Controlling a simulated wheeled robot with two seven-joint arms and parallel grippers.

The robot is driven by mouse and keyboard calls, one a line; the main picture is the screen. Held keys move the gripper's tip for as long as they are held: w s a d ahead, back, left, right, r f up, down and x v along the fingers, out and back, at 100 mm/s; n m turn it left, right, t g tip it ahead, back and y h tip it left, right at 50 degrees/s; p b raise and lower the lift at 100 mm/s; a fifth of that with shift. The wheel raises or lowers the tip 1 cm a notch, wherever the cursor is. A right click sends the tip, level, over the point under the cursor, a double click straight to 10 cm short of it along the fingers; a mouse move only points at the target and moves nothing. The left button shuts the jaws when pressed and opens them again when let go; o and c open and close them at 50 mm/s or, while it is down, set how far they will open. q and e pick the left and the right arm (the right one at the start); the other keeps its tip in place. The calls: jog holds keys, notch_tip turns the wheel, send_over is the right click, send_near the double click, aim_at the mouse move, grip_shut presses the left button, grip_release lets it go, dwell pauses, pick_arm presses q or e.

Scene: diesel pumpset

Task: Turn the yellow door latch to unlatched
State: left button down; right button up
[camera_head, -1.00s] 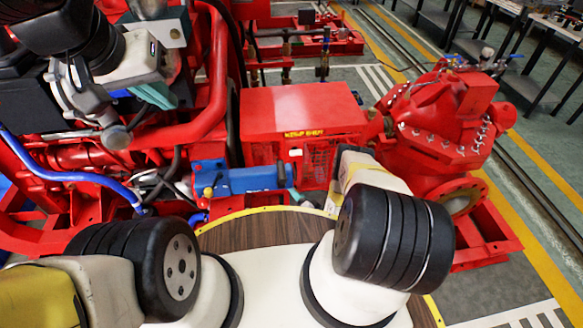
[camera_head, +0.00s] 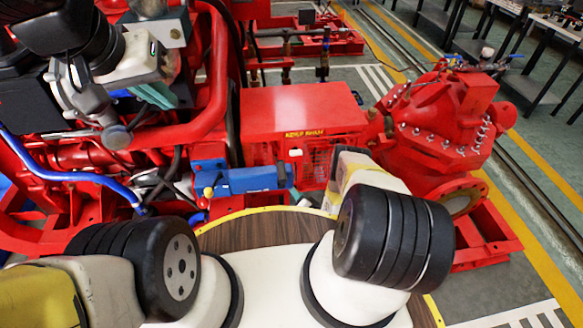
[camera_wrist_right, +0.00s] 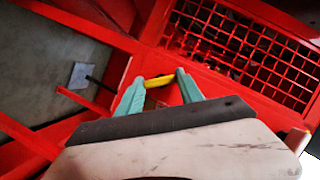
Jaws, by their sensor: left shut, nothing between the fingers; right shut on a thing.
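The yellow door latch (camera_wrist_right: 157,82) shows in the right wrist view as a small yellow bar on a red panel, beside a mesh grille. My right gripper (camera_wrist_right: 160,77) has its two teal fingers on either side of the bar and is shut on it. My left gripper (camera_head: 154,95) is at the upper left in the head view, in front of the engine. Its teal fingers are partly hidden by its own body; it is shut and empty.
A large red pump (camera_head: 438,130) stands to the right. A mesh grille (camera_wrist_right: 250,48) lies close to the right gripper. Open floor (camera_head: 540,165) is at the far right.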

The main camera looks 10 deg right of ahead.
jog(key=shift+a+r+n+g+h, duration=0.15)
jog(key=shift+n+g+h, duration=0.1)
jog(key=shift+n+h, duration=1.3)
jog(key=shift+a+f+n+g+h, duration=0.2)
jog(key=shift+n+h, duration=0.65)
jog(key=shift+n, duration=1.3)
jog(key=shift+d, duration=0.1)
jog(key=o, duration=1.4)
